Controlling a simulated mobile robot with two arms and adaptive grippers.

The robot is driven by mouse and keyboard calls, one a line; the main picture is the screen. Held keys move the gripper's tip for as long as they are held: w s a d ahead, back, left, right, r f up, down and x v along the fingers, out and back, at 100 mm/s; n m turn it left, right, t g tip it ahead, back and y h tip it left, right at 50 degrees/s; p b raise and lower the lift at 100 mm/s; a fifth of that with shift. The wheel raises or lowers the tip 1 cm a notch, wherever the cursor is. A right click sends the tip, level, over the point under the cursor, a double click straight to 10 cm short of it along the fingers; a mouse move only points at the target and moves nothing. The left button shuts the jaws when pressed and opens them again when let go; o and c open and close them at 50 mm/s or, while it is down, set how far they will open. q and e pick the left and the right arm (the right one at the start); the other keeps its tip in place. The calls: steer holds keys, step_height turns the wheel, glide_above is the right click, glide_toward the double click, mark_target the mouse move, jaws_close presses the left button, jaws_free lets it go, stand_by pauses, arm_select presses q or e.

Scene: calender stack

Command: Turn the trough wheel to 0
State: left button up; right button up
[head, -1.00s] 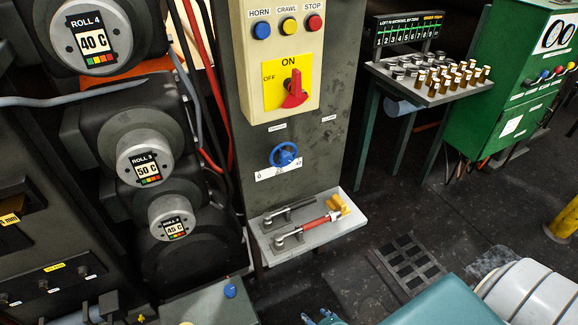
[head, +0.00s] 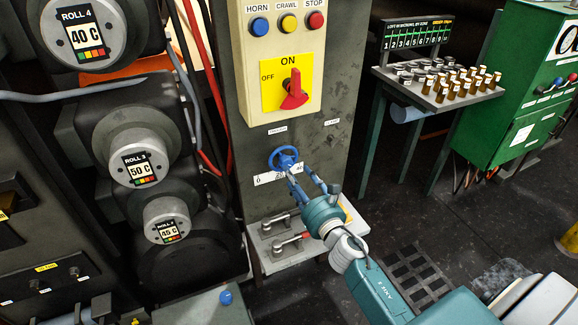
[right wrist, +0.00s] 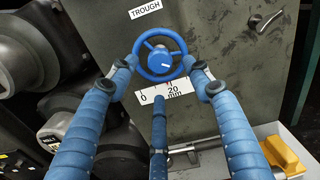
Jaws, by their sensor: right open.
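The blue trough wheel (head: 284,158) is on the grey column, above a white scale plate (head: 270,179). My right gripper (head: 300,175) is at the wheel's lower right. In the right wrist view its open blue fingers (right wrist: 160,70) lie either side of the wheel, with a third below; contact is unclear. My left gripper is out of view.
A shelf (head: 264,262) with lever-handled tools juts out below the wheel, partly behind my right arm. A control box with a red switch (head: 293,92) is above. Hot-looking rolls (head: 140,165) stand left. A small table (head: 420,88) with several cylinders is at back right.

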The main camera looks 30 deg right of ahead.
mark_target(288, 165)
steer(key=w, duration=0.5)
steer(key=shift+w+d, duration=0.15)
steer(key=shift+w, duration=0.15)
steer(key=c, duration=1.2)
steer(key=shift+f+m, duration=0.15)
steer(key=shift+m, duration=0.35)
